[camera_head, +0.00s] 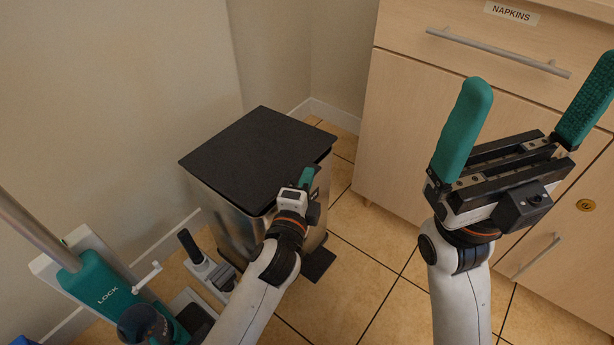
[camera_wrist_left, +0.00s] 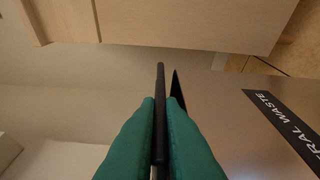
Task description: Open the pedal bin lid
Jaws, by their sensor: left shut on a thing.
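The pedal bin (camera_head: 222,208) is a steel box with a flat black lid (camera_head: 255,150), standing on the tiled floor in the head view. The lid lies nearly level over it. My left gripper (camera_head: 306,178) is at the lid's near right edge. In the left wrist view its green fingers are shut on the thin dark lid edge (camera_wrist_left: 160,85), with a narrow wedge of gap beside it. The bin's side (camera_wrist_left: 225,110) carries a waste label. A dark pedal (camera_head: 318,263) shows at the bin's foot. My right gripper (camera_head: 535,100) is wide open and empty, right of the bin.
A wooden cabinet (camera_head: 400,130) with a NAPKINS drawer and bar handles stands at the right. A green and white unit marked LOCK (camera_head: 105,290) is at the lower left, near the bin. Walls are close behind the bin. Tiled floor (camera_head: 360,280) is free between bin and cabinet.

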